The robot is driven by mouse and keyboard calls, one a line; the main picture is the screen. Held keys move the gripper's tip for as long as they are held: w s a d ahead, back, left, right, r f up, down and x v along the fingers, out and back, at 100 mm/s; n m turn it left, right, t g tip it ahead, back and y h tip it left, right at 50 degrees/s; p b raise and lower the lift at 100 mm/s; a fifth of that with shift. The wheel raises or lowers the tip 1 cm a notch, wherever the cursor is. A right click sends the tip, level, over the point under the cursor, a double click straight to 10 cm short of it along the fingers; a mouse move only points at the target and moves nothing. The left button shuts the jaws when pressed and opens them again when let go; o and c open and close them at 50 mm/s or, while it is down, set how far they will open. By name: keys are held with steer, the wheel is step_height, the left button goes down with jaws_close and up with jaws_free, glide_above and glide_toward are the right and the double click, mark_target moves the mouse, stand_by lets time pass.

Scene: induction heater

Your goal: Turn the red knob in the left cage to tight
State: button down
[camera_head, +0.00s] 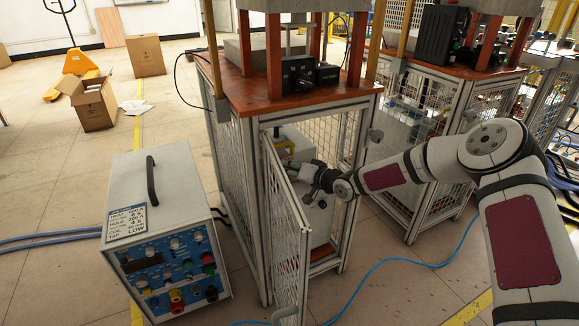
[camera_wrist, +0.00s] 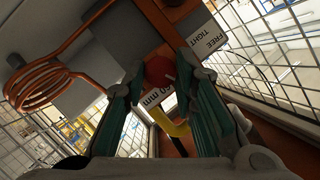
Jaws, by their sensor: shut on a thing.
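The left cage (camera_head: 228,150) has a wooden top and mesh sides, and its front mesh door (camera_head: 286,240) stands open. My gripper (camera_head: 316,181) reaches in through the doorway. In the wrist view, the red knob (camera_wrist: 159,71) lies between the fingertips of my gripper (camera_wrist: 163,77), which is shut on it. A label reading FREE and TIGHT (camera_wrist: 204,42) is just right of the knob. I cannot tell which way the knob is set. In the head view the knob is hidden.
A copper coil (camera_wrist: 45,85) is left of my gripper in the wrist view. A control box (camera_head: 165,235) stands on the floor left of the cage. A second cage (camera_head: 445,130) is to the right. A blue cable (camera_head: 400,262) crosses the floor. Cardboard boxes (camera_head: 93,108) are farther back.

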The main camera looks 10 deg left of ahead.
steer(key=m+y+b, duration=0.1)
steer(key=m, duration=0.2)
steer(key=m+y+b, duration=0.2)
steer(key=m, duration=0.1)
steer(key=f+m+t+y+b, duration=0.1)
steer(key=m, duration=0.2)
steer(key=shift+d+m+b, duration=0.1)
steer(key=shift+m+b, duration=0.2)
steer(key=shift+b, duration=0.1)
steer(key=shift+m+t+y+b, duration=0.3)
steer(key=shift+m+y+b, duration=0.15)
steer(key=shift+m, duration=0.75)
steer(key=c, duration=1.3)
jaws_free()
